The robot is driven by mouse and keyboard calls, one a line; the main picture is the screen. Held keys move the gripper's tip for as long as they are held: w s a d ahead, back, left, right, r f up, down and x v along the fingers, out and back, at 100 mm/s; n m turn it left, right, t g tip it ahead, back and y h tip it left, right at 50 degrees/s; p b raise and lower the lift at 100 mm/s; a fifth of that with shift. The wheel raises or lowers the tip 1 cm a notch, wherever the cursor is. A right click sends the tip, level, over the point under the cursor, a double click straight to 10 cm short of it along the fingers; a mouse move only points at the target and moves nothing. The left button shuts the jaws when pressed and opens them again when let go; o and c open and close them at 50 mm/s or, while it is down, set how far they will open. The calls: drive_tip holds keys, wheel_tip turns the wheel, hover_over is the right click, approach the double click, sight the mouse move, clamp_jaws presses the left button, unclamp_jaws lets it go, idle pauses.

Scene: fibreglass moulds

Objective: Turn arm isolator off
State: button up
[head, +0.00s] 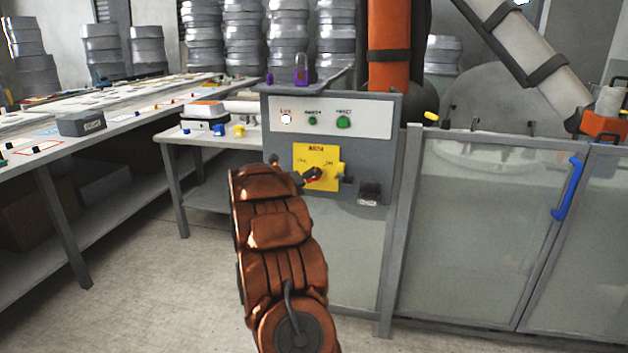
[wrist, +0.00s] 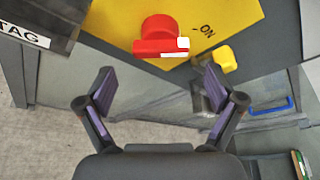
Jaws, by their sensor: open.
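The arm isolator is a red rotary knob (wrist: 158,32) on a yellow plate (wrist: 105,25). A white mark on the knob lies on the side toward the printed "ON". In the head view the yellow plate (head: 304,156) is on the front of a grey control panel (head: 280,150), with the knob partly covered by my arm's end. My gripper (wrist: 158,78) is open and empty. Its two fingers are spread on either side of the knob's line, with the knob beyond the fingertips and apart from them. The "OFF" print is not readable.
Green buttons (head: 343,122) sit above the plate, and a purple padlock (head: 301,74) stands on top of the panel. A dark holder marked "TAG" (wrist: 25,35) is beside the plate. A glazed enclosure (head: 480,220) with a blue handle (head: 568,188) stands at right. Benches (head: 100,140) stand left.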

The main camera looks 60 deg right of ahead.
sight(314, 178)
drive_tip(key=shift+x, duration=2.35)
drive_tip(key=shift+r, duration=0.15)
drive_tip(key=c, duration=1.2)
